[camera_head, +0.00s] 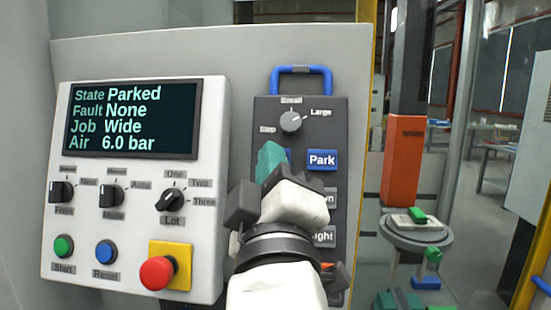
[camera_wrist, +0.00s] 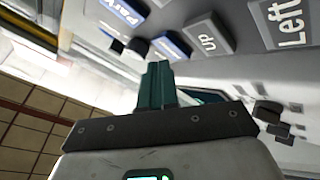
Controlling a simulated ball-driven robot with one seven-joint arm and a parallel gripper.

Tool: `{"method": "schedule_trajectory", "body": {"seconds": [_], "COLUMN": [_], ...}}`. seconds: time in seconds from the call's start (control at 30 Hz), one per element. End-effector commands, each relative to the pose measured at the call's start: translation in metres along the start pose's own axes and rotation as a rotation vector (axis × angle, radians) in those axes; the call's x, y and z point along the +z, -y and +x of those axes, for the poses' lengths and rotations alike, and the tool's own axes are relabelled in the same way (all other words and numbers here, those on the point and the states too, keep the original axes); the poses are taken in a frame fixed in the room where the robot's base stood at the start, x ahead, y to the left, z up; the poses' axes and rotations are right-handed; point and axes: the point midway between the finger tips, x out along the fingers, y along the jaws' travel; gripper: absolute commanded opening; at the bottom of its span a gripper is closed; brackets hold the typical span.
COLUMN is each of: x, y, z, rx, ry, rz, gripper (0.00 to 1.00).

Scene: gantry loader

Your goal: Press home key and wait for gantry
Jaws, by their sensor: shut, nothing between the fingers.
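The dark key pendant (camera_head: 335,130) hangs on the grey panel, with a blue Park key (camera_head: 322,160) that also shows in the wrist view (camera_wrist: 130,12). Left of Park in the head view is another blue key (camera_head: 289,155), mostly hidden by my fingers; its label is not readable. My gripper (camera_head: 268,152) is shut and empty, its teal fingertips in front of that key. In the wrist view the fingertips (camera_wrist: 157,68) point toward the blue keys; I cannot tell whether they touch. The screen (camera_head: 130,118) reads State Parked, Fault None, Job Wide, Air 6.0 bar.
The left control box holds selector knobs, a green Start button (camera_head: 63,246), a blue Reset button (camera_head: 106,252) and a red emergency stop (camera_head: 157,273). Grey keys, including Up (camera_wrist: 208,38) and Left (camera_wrist: 285,20), lie near the blue ones. An orange post (camera_head: 402,160) stands at right.

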Motion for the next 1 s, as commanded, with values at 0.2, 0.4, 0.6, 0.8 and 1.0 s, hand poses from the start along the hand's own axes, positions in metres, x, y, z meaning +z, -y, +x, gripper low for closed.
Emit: {"method": "schedule_trajectory", "body": {"seconds": [0.2, 0.4, 0.6, 0.8, 1.0], "x": [0.0023, 0.0022, 0.0029, 0.0038, 0.0049], "y": [0.0023, 0.0022, 0.0028, 0.0040, 0.0050], "z": [0.0034, 0.0033, 0.0040, 0.0055, 0.0069], "rx": [0.000, 0.000, 0.000, 0.000, 0.000], "ry": [0.000, 0.000, 0.000, 0.000, 0.000], "rz": [0.000, 0.000, 0.000, 0.000, 0.001], "gripper": [0.00, 0.00, 0.00, 0.00, 0.00]}}
